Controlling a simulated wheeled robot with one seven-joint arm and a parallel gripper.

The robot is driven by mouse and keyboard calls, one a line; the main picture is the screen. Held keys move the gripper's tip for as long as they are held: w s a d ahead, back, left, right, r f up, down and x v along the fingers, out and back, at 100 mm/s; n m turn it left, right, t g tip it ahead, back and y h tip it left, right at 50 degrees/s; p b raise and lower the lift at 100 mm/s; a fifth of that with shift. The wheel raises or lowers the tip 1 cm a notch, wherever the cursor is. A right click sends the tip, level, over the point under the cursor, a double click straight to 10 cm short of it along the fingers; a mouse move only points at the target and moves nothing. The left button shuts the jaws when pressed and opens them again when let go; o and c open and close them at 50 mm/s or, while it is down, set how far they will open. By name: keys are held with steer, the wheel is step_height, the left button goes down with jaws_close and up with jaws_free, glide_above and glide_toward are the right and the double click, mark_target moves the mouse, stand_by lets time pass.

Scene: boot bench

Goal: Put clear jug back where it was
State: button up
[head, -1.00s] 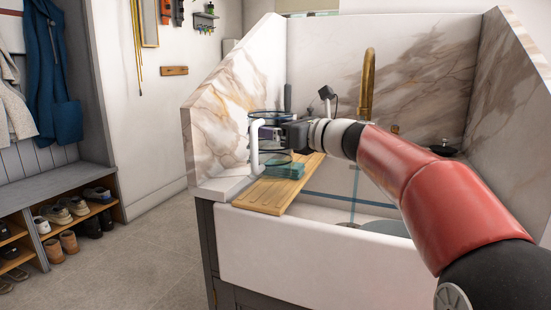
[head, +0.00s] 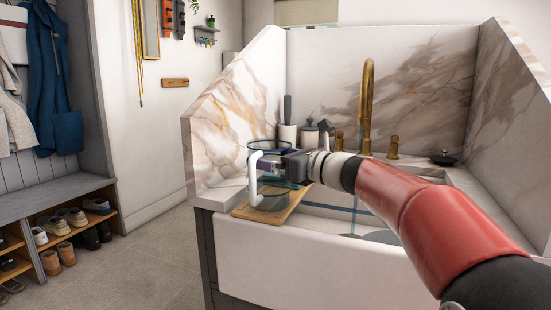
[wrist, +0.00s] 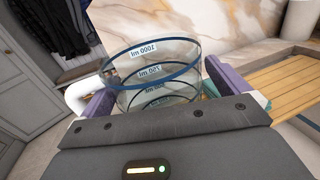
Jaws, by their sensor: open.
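The clear jug (head: 269,190) has blue rings, volume marks and a white handle (head: 252,182). In the head view it appears upright over the wooden board (head: 240,212) at the sink's left end, its base seeming to rest there. My gripper (head: 267,164) reaches in from the right at the jug's upper part. In the wrist view the jug (wrist: 160,75) stands between my two purple-padded fingers (wrist: 155,90), with the handle outside the left finger. The fingers are open around it. Whether either pad touches the jug is unclear.
The marble side panel (head: 235,125) rises behind the jug. A brass tap (head: 368,100), dispensers (head: 310,133) and the sink basin lie to the right.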

steer(key=shift+f+b, duration=0.3)
steer(key=shift+f, duration=0.05)
steer(key=v, duration=0.8)
steer(key=s+f+n, duration=0.1)
steer(key=s, duration=0.1)
steer(key=s+a+f+n+g+h, duration=0.1)
steer(key=s+f+n+h, duration=0.1)
steer(key=s+f+n, duration=0.1)
steer(key=shift+s+a+g, duration=0.3)
steer(key=shift+g, duration=0.1)
steer(key=s+d+f+n+g+h+p, duration=0.1)
steer(key=s+d+f+n+h, duration=0.5)
steer(key=s+f+n, duration=0.3)
steer(key=s+d+f+n+g+h+p, duration=0.2)
steer(key=s+d+f+n+h, duration=0.4)
steer(key=s, duration=1)
step_height(320, 180, down, 4)
steer(key=d+n, duration=0.1)
steer(key=n, duration=0.5)
steer(key=shift+s+d+r+h, duration=0.2)
steer(key=shift+s+d+h, duration=0.1)
